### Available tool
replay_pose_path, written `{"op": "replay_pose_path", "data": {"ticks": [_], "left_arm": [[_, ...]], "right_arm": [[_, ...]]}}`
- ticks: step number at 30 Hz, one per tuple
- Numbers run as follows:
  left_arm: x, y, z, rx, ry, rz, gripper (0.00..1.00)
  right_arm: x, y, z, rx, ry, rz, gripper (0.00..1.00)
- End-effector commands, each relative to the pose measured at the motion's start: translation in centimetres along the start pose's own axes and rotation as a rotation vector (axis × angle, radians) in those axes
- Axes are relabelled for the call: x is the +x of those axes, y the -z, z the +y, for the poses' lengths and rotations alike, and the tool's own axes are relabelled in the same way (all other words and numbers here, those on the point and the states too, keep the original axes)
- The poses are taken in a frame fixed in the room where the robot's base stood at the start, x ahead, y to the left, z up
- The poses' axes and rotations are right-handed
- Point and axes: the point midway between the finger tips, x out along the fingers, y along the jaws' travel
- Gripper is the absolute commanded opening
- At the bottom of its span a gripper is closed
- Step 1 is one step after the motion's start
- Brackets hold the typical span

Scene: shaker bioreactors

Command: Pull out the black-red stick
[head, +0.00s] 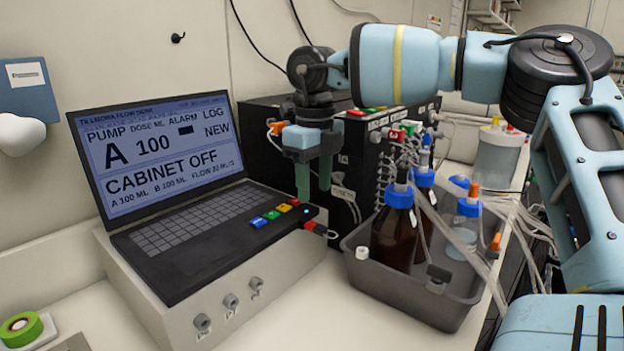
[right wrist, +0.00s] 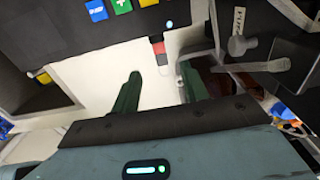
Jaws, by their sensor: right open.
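The black-red stick (head: 318,229) sticks out of the right side edge of the laptop (head: 200,240), beside a small lit dot. It also shows in the right wrist view (right wrist: 159,50), with its red part nearer the laptop edge and a dark end outward. My right gripper (head: 314,188) hangs fingers-down above and behind the stick in the head view. Its two green fingers are apart, with nothing between them. In the right wrist view the stick lies ahead of the gap between the fingertips (right wrist: 157,78), not touched. My left gripper is not in view.
A grey tray (head: 405,296) with brown and clear blue-capped bottles stands to the right of the laptop. A black box (head: 262,122) with tubes and fittings stands behind the gripper. A green tape roll (head: 22,328) lies at front left. Pale counter shows between laptop base and tray.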

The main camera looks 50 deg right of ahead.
Motion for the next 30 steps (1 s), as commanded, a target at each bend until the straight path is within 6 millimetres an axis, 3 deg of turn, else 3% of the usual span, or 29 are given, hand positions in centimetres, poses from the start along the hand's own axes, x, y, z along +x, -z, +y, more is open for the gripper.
{"op": "replay_pose_path", "data": {"ticks": [15, 27, 30], "left_arm": [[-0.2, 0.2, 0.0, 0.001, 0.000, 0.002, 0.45], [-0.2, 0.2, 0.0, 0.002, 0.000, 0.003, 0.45], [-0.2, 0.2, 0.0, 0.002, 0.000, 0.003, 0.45]], "right_arm": [[6.5, 0.1, 0.0, -0.001, -0.002, 0.003, 0.45], [7.1, 0.1, 0.0, 0.000, -0.001, 0.002, 0.45], [7.1, 0.1, 0.0, 0.000, -0.001, 0.002, 0.31]]}}
